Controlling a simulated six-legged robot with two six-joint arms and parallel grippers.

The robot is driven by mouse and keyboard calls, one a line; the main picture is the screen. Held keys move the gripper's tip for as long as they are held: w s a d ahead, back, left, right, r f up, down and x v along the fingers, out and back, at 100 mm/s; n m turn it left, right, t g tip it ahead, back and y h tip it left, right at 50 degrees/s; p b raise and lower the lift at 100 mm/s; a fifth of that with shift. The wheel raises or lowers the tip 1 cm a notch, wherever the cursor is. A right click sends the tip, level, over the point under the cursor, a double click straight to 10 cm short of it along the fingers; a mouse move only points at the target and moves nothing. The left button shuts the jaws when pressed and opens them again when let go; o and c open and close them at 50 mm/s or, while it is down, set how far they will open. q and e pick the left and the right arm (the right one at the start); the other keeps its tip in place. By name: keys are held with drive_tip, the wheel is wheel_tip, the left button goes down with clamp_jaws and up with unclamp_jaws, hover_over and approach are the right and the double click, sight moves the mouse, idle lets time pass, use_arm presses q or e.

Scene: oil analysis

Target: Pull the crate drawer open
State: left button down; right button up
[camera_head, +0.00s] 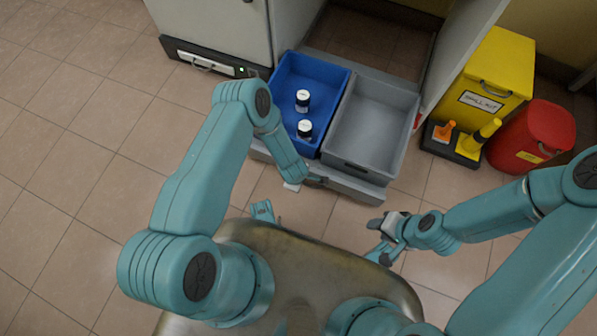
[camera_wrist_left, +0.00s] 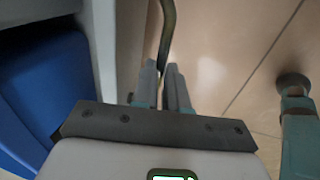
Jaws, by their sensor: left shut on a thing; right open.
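The crate drawer (camera_head: 352,186) is out in front of the open cabinet bay. It carries a blue crate (camera_head: 336,75) on the left and a grey crate (camera_head: 372,123) on the right. My left gripper (camera_head: 318,180) is at the drawer's front edge. In the left wrist view its fingers (camera_wrist_left: 164,85) are shut on a dark bar handle (camera_wrist_left: 168,28), beside the pale drawer front (camera_wrist_left: 104,45). The handle is mostly hidden in the head view. My right gripper (camera_head: 379,238) is open and empty, in front of the drawer to the right.
Two white-capped dark bottles (camera_head: 303,101) stand in the blue crate. A yellow bin (camera_head: 492,80), a red bin (camera_head: 533,135) and a dark tray (camera_head: 456,147) with small cones stand right of the cabinet. The tiled floor to the left is clear.

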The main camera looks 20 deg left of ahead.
drive_tip(key=shift+s, duration=0.3)
use_arm(q)
drive_tip(key=c, duration=1.2)
unclamp_jaws()
drive_tip(key=shift+o, duration=0.2)
use_arm(e)
drive_tip(key=shift+w, duration=0.1)
use_arm(q)
drive_tip(key=shift+r, duration=0.1)
drive_tip(key=s+r+p, duration=0.3)
drive_tip(key=r+p, duration=0.4)
drive_tip(key=r, duration=0.9)
use_arm(e)
wheel_tip(320, 180, up, 7)
drive_tip(key=s+a, duration=0.1)
drive_tip(key=shift+s+a+f+n+g, duration=0.15)
drive_tip(key=shift+n+g, duration=0.15)
use_arm(q)
drive_tip(key=shift+s, duration=0.1)
